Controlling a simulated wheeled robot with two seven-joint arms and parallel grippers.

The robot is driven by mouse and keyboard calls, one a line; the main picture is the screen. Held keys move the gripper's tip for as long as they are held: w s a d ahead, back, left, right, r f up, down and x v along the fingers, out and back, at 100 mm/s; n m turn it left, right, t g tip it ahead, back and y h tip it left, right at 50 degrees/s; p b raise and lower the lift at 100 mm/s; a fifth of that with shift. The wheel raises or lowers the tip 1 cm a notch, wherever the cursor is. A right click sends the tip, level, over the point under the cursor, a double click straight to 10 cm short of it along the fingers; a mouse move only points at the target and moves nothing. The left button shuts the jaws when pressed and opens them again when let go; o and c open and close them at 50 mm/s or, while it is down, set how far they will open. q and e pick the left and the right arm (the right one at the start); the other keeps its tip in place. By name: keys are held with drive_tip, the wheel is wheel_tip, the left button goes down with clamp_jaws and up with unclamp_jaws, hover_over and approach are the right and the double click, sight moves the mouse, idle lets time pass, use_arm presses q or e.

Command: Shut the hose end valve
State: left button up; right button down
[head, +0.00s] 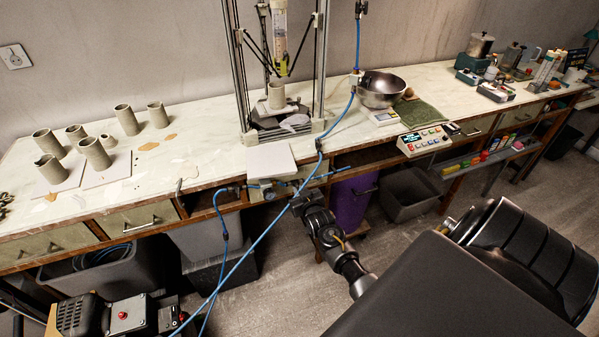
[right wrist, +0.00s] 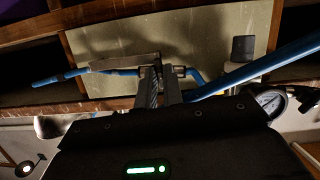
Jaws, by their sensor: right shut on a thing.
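The hose end valve (right wrist: 180,71) is a small metal fitting in line with a blue hose, in front of a pale drawer panel. A flat grey lever (right wrist: 110,63) extends left from it, roughly along the hose. My right gripper (right wrist: 160,88) is shut on the valve at the lever's right end; its fingers hide part of the valve, and I cannot tell exactly which part is held. In the head view, my right gripper (head: 287,189) is at the bench's front edge, by the small valve (head: 264,186). My left gripper is not in view.
The blue hose (head: 253,247) runs down to a compressor (head: 127,315) on the floor. Above the valve is a white slab (head: 270,161), with a clay printer (head: 277,97) behind it. A purple bin (head: 352,200) stands under the bench.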

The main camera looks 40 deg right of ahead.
drive_tip(key=shift+d+m+y, duration=0.1)
drive_tip(key=shift+m+y, duration=0.6)
drive_tip(key=shift+t, duration=0.3)
drive_tip(key=c, duration=1.5)
unclamp_jaws()
drive_tip(key=shift+c, duration=0.2)
drive_tip(key=v, duration=1.1)
drive_tip(key=shift+b, duration=0.45)
